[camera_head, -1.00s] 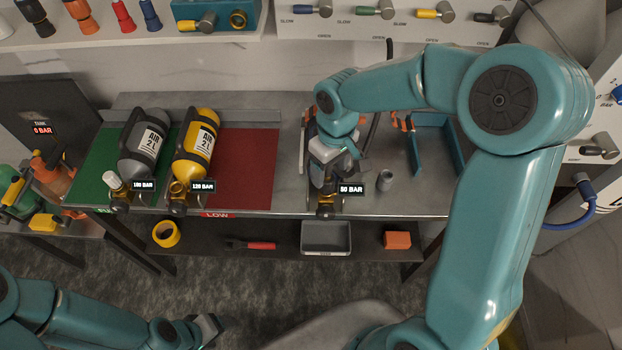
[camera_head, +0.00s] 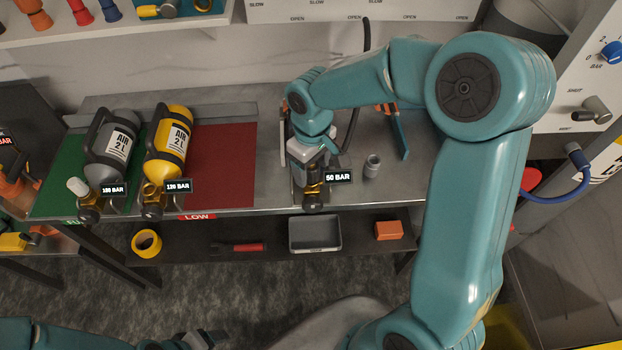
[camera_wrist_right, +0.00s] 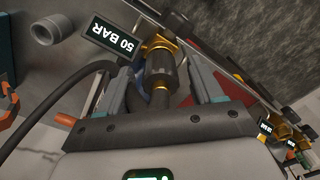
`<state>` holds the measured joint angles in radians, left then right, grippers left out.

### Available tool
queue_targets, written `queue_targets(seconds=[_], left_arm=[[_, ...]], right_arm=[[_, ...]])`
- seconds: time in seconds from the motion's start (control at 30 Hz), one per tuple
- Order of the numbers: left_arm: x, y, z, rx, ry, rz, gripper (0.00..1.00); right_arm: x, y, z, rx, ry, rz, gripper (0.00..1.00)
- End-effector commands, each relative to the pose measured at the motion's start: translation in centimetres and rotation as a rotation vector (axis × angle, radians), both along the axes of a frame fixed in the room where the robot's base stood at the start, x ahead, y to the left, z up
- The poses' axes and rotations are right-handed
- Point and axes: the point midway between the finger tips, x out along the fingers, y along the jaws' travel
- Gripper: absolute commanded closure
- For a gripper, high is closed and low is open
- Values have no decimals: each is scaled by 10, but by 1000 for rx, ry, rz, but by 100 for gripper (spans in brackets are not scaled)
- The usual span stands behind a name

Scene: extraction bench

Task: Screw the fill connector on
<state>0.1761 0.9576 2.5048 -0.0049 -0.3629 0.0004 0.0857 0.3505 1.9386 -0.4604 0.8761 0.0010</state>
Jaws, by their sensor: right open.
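The fill connector (camera_wrist_right: 160,72), a dark sleeve with brass ends, sits at the brass valve (camera_wrist_right: 160,42) of the cylinder reading 50 BAR; I cannot tell how far it is threaded. It also shows in the head view (camera_head: 313,190). A black hose (camera_wrist_right: 62,92) runs in from the left in the wrist view. My right gripper (camera_wrist_right: 162,88) is open, its fingers on either side of the connector with gaps showing. In the head view the right gripper (camera_head: 313,162) hides most of that cylinder. My left gripper (camera_head: 203,340) is partly in view at the bottom edge.
A grey cylinder (camera_head: 112,145) on a green mat and a yellow cylinder (camera_head: 170,140) on a red mat (camera_head: 225,165) lie to the left. A small grey fitting (camera_head: 372,166) stands right of the gripper. A grey tray (camera_head: 315,248) is on the lower shelf.

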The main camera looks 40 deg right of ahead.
Motion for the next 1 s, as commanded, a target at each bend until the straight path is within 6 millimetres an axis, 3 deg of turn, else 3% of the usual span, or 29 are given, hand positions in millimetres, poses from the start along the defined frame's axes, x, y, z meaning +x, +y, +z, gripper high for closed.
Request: queue_targets(seconds=[0.1, 0.47, 1.0], left_arm=[[0, 0, -10, 0, 0, 0, 31], [0, 0, -6, 0, 0, 0, 31], [0, 0, 46, 0, 0, 0, 31]], right_arm=[[1, 1, -11, -1, -1, 1, 34], [1, 1, -9, 0, 0, 33, 34], [1, 1, -4, 2, 2, 1059, 34]])
